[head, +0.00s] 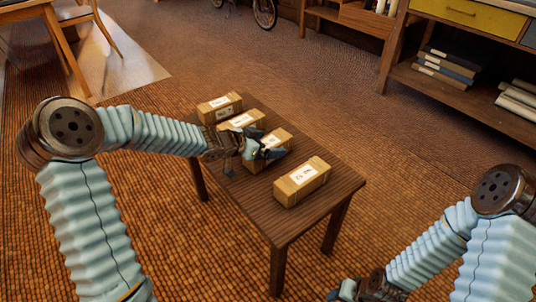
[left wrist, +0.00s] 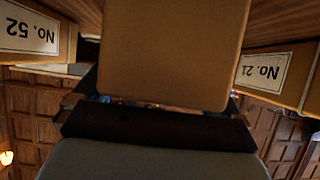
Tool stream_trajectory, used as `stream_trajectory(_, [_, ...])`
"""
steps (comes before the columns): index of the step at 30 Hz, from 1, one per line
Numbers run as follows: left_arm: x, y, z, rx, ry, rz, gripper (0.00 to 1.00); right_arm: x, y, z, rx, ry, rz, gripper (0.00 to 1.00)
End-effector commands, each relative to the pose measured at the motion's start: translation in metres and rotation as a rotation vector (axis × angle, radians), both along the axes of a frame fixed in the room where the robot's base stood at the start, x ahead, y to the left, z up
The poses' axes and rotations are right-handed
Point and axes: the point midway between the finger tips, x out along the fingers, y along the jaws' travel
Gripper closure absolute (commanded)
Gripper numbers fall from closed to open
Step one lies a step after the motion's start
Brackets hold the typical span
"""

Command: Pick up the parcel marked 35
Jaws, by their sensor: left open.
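Several tan box parcels with white labels stand in a row on a small brown table (head: 225,185). My left gripper (head: 268,151) is open at the third parcel from the back (head: 277,138), covering part of it. In the left wrist view a parcel's plain face (left wrist: 172,50) fills the middle, in front of the open jaws; its number is not visible. Beside it are a parcel marked No. 52 (left wrist: 30,32) on the left and one marked No. 21 (left wrist: 264,70) on the right, both upside down. No number 35 is readable. My right gripper (head: 350,291) is partly in view at the bottom.
The nearest parcel (head: 303,184) stands apart toward the table's front right. Two more parcels stand at the back, one (head: 219,107) near the far corner. A wooden shelf unit (head: 455,88) with books is at upper right. Open carpet surrounds the table.

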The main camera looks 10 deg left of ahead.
Motion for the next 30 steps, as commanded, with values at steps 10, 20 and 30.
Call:
stream_trajectory(10, [0.0052,-0.0036,-0.0033,0.0,0.001,0.001,0.08,0.0003,-0.0006,-0.0027,0.0,-0.001,-0.001,0.57])
stream_trajectory(20, [0.0051,-0.0033,-0.0033,0.0,0.001,0.001,0.59,0.0003,-0.0004,-0.0028,0.0,-0.001,-0.001,0.57])
stream_trajectory(30, [0.0053,-0.0038,-0.0018,0.0,-0.001,0.001,0.79,0.0002,-0.0004,-0.0023,0.0,-0.001,-0.001,0.57])
